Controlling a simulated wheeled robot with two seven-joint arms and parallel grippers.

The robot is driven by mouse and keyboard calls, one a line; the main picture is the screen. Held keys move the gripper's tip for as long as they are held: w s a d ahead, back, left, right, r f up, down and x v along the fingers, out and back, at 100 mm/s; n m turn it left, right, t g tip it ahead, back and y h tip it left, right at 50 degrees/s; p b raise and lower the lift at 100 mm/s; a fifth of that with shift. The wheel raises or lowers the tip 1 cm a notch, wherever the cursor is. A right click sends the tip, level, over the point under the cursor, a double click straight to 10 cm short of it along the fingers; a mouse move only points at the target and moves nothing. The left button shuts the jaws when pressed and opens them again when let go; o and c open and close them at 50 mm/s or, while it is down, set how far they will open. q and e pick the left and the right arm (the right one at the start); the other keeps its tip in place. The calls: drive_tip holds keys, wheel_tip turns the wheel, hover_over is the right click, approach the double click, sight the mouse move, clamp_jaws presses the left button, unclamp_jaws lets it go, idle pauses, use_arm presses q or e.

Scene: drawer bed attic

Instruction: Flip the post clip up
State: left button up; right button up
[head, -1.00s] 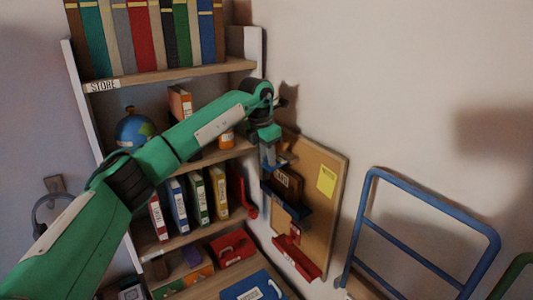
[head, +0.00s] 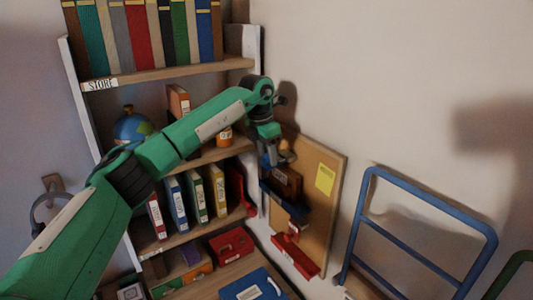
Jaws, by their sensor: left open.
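A cork board (head: 322,218) is fixed to the wall right of the shelves. On its left side are a blue wall holder (head: 290,206) with a brown item (head: 287,182) in it, and a red wall holder (head: 295,256) lower down. I cannot tell for sure which part is the post clip. My left gripper (head: 277,160) is open, pointing down just above the brown item at the board's upper left. The arm hides part of the shelves, and whether the fingers touch anything is too small to tell. My right gripper is not in view.
A bookshelf (head: 168,75) stands at the left with books, binders (head: 198,196), a globe (head: 132,127) and an orange jar (head: 224,137). A yellow note (head: 325,179) is on the board. A blue tubular frame (head: 430,216) stands at the right. The upper wall is clear.

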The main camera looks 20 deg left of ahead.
use_arm(q)
drive_tip(key=shift+r, duration=0.3)
wheel_tip(320, 180, up, 13)
drive_tip(key=s+a+b, duration=0.1)
drive_tip(key=b, duration=0.4)
drive_tip(key=shift+s+a, duration=0.15)
drive_tip(key=shift+s, duration=0.2)
drive_tip(key=shift+f, duration=0.1)
